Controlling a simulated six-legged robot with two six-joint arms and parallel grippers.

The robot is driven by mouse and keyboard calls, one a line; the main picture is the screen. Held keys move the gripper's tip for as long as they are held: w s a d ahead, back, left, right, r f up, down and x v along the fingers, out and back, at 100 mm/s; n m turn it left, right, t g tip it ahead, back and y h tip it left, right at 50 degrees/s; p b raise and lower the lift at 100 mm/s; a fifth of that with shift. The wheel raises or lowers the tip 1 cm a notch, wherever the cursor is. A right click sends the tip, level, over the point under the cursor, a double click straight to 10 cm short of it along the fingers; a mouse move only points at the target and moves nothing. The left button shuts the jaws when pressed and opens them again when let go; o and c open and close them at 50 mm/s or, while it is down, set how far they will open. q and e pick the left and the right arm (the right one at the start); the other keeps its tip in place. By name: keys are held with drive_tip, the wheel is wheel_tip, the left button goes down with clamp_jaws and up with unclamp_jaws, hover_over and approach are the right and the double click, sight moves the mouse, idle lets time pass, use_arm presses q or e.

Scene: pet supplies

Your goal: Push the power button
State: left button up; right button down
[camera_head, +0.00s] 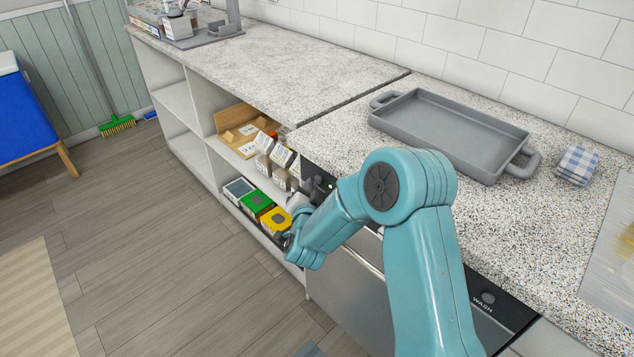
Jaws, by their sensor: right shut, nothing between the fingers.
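A built-in appliance with a steel front (345,285) sits under the speckled counter. Its black control strip shows on both sides of my right arm. At the strip's left end there is a small light spot (330,187), which may be the power button or an indicator; it is too small to tell. My right gripper (299,216) is shut and empty, in front of the strip's left end and lower shelf. My forearm hides the strip's middle. I cannot tell whether the fingertips touch anything. My left gripper is out of view.
A grey tray (450,132) and a folded checked cloth (577,165) lie on the counter (560,225). Open shelves left of the appliance hold a green box (256,202), a yellow box (276,220) and cartons. The wooden floor (180,240) in front is clear.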

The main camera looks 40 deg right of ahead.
drive_tip(key=shift+d, duration=0.25)
idle(0.5)
drive_tip(key=shift+a, duration=0.1)
drive_tip(key=shift+a+b, duration=0.4)
drive_tip(key=shift+a, duration=0.2)
drive_tip(key=a, duration=0.6)
drive_tip(key=shift+s+b, duration=0.3)
drive_tip(key=shift+b, duration=0.15)
